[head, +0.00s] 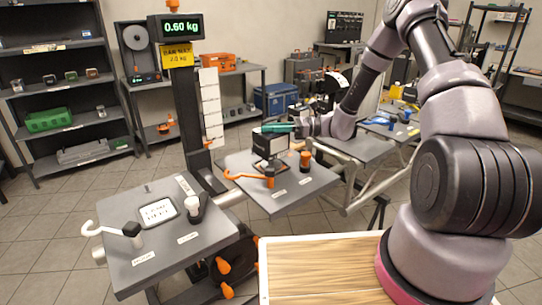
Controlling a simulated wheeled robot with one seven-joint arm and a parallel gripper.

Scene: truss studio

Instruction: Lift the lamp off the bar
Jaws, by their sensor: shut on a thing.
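The lamp (268,146) looks like a dark box-shaped head in an open frame, above the far grey plate in the middle of the head view. My gripper (279,127) reaches in from the right, with teal fingers at the lamp's top edge. It is shut on the lamp, though the contact is small in the view. I cannot tell whether the lamp touches what is below it. A grey bar (232,198) shows between the two plates; the plates hide much of it.
The far plate (292,202) also carries an orange hook (252,176) and an orange-black knob (305,160). The near plate (165,245) holds a white hook (108,230) and a labelled pad (157,212). A post display (181,27) reads 0.60 kg. The wooden top (315,275) is bare.

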